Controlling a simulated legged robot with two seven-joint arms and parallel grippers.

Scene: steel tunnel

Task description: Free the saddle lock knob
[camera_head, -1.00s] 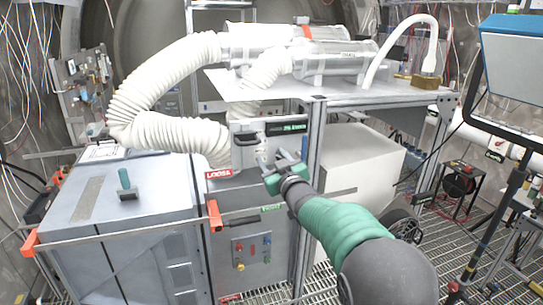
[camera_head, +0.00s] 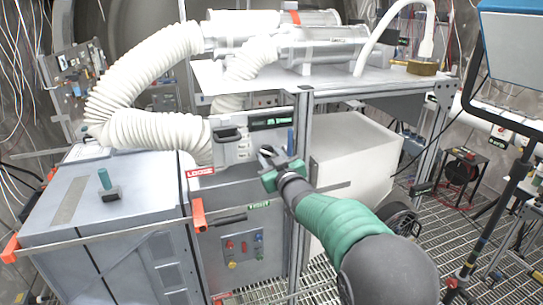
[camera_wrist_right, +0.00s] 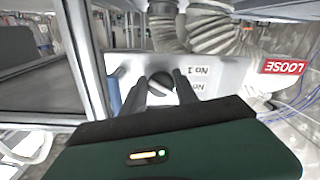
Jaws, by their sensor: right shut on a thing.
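The saddle lock knob is a dark round knob (camera_wrist_right: 162,84) on the pale panel, seen in the right wrist view between my fingers. In the head view my right gripper (camera_head: 268,157) reaches the panel's front, and the knob there is mostly hidden behind it. The right gripper, also in the right wrist view (camera_wrist_right: 163,90), is shut on the knob. A red label reading LOOSE (camera_head: 200,172) is on the panel to the left of the gripper, and it shows in the right wrist view (camera_wrist_right: 283,67). My left gripper is not in view.
A blue handle (camera_head: 290,141) stands just right of my gripper, close to a metal post (camera_head: 301,120). White corrugated hoses (camera_head: 150,125) run to the panel's left. An orange-ended rail (camera_head: 199,215) crosses below. Open grating lies at right.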

